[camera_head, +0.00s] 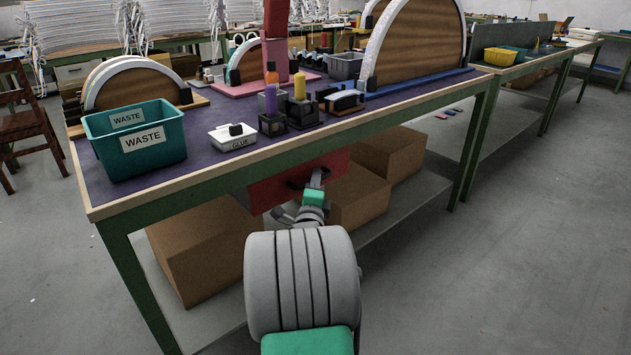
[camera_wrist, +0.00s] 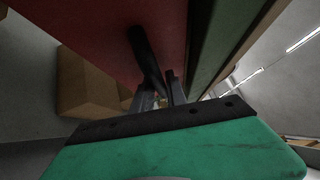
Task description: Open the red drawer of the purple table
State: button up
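The red drawer (camera_head: 275,190) hangs under the top of the purple table (camera_head: 210,160), its front close below the table's front edge. Its red front (camera_wrist: 90,35) fills the upper left of the wrist view. A dark bar handle (camera_wrist: 145,52) stands out from that front. My gripper (camera_head: 318,172) is at the drawer front by the handle. In the wrist view, the two grey fingers of my gripper (camera_wrist: 163,92) are apart, and the handle's near end reaches between them. I cannot tell whether they press on it.
Cardboard boxes (camera_head: 200,255) stand on the lower shelf below the drawer. A teal waste bin (camera_head: 110,158), a white glue box (camera_head: 232,142) and bottles in black holders stand on the tabletop. A green table leg (camera_head: 140,290) is at the left. The floor at the right is clear.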

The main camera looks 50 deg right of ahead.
grip_shut()
dwell(1.2)
